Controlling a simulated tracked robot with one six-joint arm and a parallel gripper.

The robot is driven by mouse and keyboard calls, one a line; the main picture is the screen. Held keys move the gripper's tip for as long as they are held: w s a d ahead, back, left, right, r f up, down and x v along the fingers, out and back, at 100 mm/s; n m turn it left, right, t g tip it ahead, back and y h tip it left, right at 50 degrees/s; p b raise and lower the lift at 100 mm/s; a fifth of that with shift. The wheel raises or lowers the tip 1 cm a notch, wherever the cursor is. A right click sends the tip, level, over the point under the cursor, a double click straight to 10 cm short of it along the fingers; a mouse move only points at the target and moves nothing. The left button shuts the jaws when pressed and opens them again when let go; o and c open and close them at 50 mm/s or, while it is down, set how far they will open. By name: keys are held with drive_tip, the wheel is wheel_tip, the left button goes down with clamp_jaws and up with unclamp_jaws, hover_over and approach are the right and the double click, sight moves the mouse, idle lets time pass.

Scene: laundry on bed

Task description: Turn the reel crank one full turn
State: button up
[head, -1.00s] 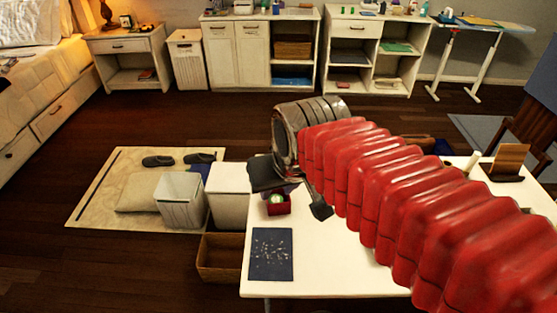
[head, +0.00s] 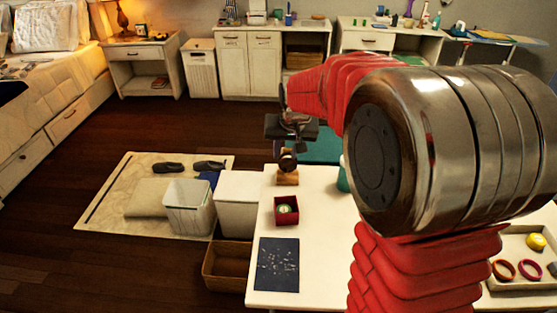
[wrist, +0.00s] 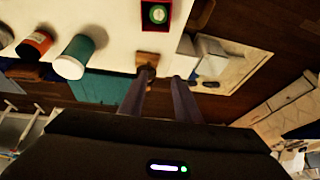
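A small dark round object on a wooden block (head: 288,178), perhaps the reel, stands at the far left edge of the white table (head: 330,270). In the wrist view, the wooden block (wrist: 148,58) is just beyond my fingertips. I cannot make out a crank handle. My gripper (head: 289,146) is above and close to the block in the head view. In the wrist view my gripper (wrist: 165,75) has its two fingers apart with nothing between them. The left finger overlaps the dark round part; I cannot tell whether they touch.
A red box (head: 287,219) with a green-and-white item and a dark blue sheet (head: 278,265) lie nearer on the table. White bins (head: 240,200) stand left of the table.

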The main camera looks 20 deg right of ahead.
sight(286, 173)
drive_tip(key=w+d+f+m, duration=0.1)
drive_tip(key=w+d+f, duration=0.3)
drive_tip(key=w+f, duration=0.3)
drive_tip(key=shift+d+f, duration=0.15)
drive_tip(key=shift+d, duration=0.15)
drive_tip(key=shift+w, duration=0.1)
drive_tip(key=x, duration=1.3)
drive_tip(key=shift+f, duration=0.4)
